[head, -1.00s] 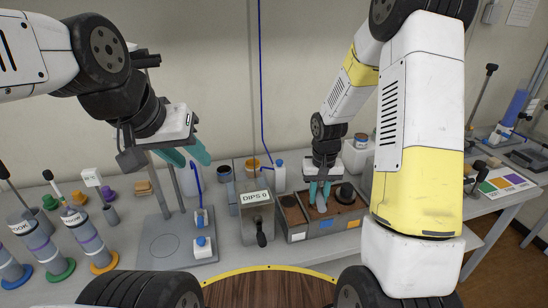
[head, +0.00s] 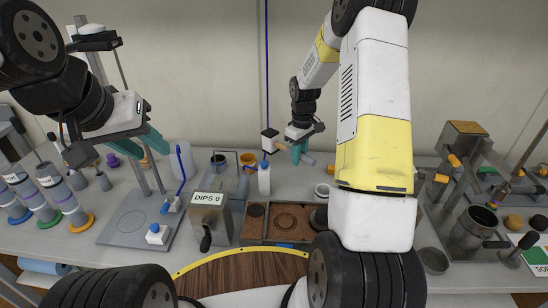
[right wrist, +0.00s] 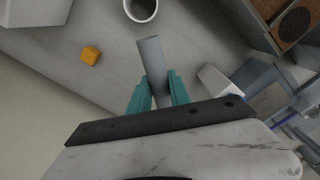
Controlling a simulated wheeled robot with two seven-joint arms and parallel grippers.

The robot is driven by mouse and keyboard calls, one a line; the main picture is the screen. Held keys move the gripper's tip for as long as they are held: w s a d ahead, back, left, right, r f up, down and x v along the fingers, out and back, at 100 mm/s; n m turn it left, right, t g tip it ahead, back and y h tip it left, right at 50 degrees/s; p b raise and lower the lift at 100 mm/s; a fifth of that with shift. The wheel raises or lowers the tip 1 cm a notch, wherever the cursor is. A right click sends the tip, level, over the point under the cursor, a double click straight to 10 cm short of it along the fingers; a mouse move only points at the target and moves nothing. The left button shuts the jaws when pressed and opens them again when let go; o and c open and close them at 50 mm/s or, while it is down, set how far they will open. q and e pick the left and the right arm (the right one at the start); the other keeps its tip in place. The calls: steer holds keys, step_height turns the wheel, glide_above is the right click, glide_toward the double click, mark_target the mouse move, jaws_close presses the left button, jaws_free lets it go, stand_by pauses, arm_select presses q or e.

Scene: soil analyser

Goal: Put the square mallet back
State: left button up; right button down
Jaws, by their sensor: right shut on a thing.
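My right gripper (head: 298,148) is shut on the square mallet and holds it up near the back wall, above the bench. The mallet's dark, light-faced block head (head: 270,141) sticks out to the left of the fingers, and its grey handle (head: 309,159) to the lower right. In the right wrist view the grey handle (right wrist: 152,60) lies between the teal fingers (right wrist: 158,95); the head is hidden there. My left gripper (head: 150,143) is empty, its teal fingers apart, above the left of the bench.
A brown soil tray (head: 240,240) with a round imprint stands below, beside the "DIPS 0" box (head: 210,213). A white bottle (head: 264,180) and small pots stand behind. A metal pot (head: 474,232) and apparatus are at right.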

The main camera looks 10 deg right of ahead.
steer(key=w+d+n, duration=0.6)
steer(key=d+n, duration=0.2)
steer(key=d, duration=0.2)
step_height(320, 180, down, 10)
steer(key=shift+w+r, duration=0.15)
steer(key=shift+r, duration=0.05)
steer(key=c, duration=1.2)
jaws_free()
